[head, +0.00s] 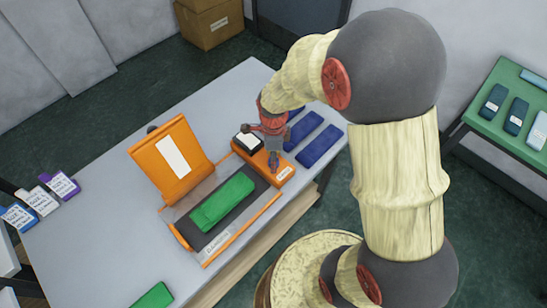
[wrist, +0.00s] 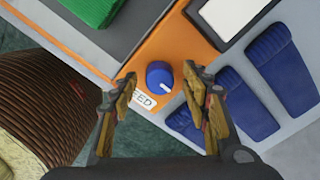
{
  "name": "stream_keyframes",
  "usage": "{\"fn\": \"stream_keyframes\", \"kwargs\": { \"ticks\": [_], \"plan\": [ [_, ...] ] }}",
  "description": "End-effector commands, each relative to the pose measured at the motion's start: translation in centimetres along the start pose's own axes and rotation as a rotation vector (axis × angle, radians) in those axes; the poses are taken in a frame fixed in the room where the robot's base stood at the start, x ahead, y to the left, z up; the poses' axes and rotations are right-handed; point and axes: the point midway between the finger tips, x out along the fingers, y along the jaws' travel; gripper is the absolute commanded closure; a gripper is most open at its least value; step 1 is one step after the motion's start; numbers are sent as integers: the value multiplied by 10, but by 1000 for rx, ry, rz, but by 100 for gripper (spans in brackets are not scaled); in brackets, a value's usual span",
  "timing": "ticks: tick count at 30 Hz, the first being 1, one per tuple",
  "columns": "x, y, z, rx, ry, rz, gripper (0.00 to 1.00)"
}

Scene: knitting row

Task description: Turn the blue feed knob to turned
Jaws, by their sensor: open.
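The blue feed knob (wrist: 159,76) is a round blue dial with a pale pointer mark, set on the orange panel (wrist: 172,45) beside a white label reading "FEED". My gripper (wrist: 160,95) is open in the wrist view, with one finger on each side of the knob and visible gaps between. I cannot tell how far above the panel the fingertips are. In the head view my gripper (head: 273,155) points down over the right end of the orange machine (head: 168,232), and it hides the knob there.
Folded blue pieces (head: 303,130) lie right of the machine. A green folded piece (head: 222,202) lies on the machine's dark bed, below a raised orange cover (head: 158,150). A white-faced block (head: 248,140) sits beside my gripper. Small boxes (head: 62,185) stand at the table's left.

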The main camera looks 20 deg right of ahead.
Motion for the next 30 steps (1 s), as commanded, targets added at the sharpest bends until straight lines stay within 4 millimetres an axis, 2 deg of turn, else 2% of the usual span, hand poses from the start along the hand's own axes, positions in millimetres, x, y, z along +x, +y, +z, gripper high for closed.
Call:
{"fn": "stream_keyframes", "kwargs": {
  "ticks": [4, 7, 21, 25, 30],
  "plan": [
    [-3, 0, 0, 0, 0, -1, 53],
    [-13, -1, 0, 0, -1, -2, 53],
    [-100, -1, 0, 0, -1, -3, 53],
    [-114, -1, 0, 0, 0, -1, 53],
    [-120, 0, 0, 0, 0, -1, 53]
  ]
}}
